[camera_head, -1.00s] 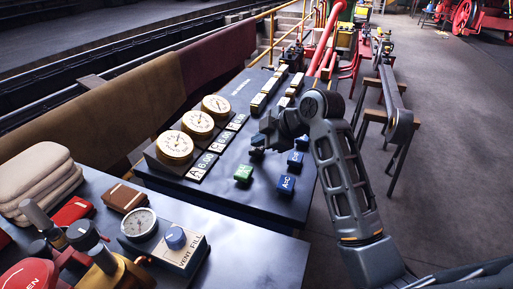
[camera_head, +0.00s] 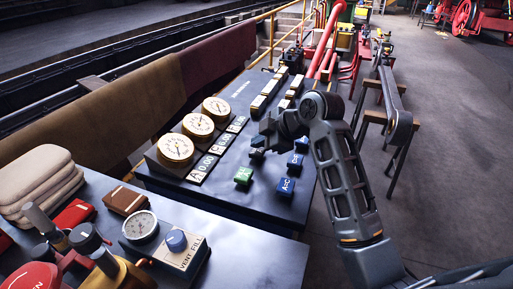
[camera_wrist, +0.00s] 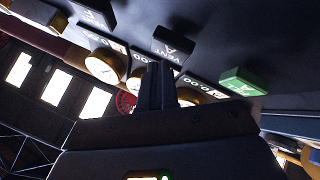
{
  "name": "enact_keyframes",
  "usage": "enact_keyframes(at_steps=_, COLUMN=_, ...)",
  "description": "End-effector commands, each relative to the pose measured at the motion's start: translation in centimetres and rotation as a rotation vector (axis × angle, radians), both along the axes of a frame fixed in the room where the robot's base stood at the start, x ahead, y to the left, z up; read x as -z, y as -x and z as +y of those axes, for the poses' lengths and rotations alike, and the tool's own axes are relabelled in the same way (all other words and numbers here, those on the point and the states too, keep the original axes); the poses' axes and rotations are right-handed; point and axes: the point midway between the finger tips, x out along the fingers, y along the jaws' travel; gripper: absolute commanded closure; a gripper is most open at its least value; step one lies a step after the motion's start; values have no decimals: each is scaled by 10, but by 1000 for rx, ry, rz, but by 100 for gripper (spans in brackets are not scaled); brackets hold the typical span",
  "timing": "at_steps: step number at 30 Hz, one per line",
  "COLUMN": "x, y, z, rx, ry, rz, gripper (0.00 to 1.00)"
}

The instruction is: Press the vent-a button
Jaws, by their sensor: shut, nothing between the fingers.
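In the head view a dark block (camera_head: 257,154) just under my gripper seems to be the same button, partly covered. My gripper (camera_head: 260,143) hangs over the panel, pointing down, with its fingers together and empty. In the wrist view the gripper (camera_wrist: 156,68) has its tips just below the vent-a button in the picture. Contact cannot be told.
A green FILL A button (camera_head: 243,175) stands nearer the front, and blue buttons (camera_head: 286,186) stand to the right. Round gauges (camera_head: 176,150) line the panel's left side. A front bench holds a blue knob (camera_head: 176,240). The dark panel (camera_head: 225,205) is bare near its front edge.

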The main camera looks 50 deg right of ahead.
Motion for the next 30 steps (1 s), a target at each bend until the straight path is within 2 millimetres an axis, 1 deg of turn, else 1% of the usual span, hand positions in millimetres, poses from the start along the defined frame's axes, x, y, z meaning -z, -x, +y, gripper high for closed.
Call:
enact_keyframes(at_steps=1, x=-4, y=0, z=0, rx=0, ry=0, rz=0, gripper=100)
enact_keyframes(at_steps=10, x=-4, y=0, z=0, rx=1, ry=0, rz=-1, gripper=100)
enact_keyframes(at_steps=14, x=-9, y=0, z=0, rx=1, ry=0, rz=-1, gripper=100)
enact_keyframes(at_steps=30, x=-58, y=0, z=0, rx=0, ry=1, rz=-1, gripper=100)
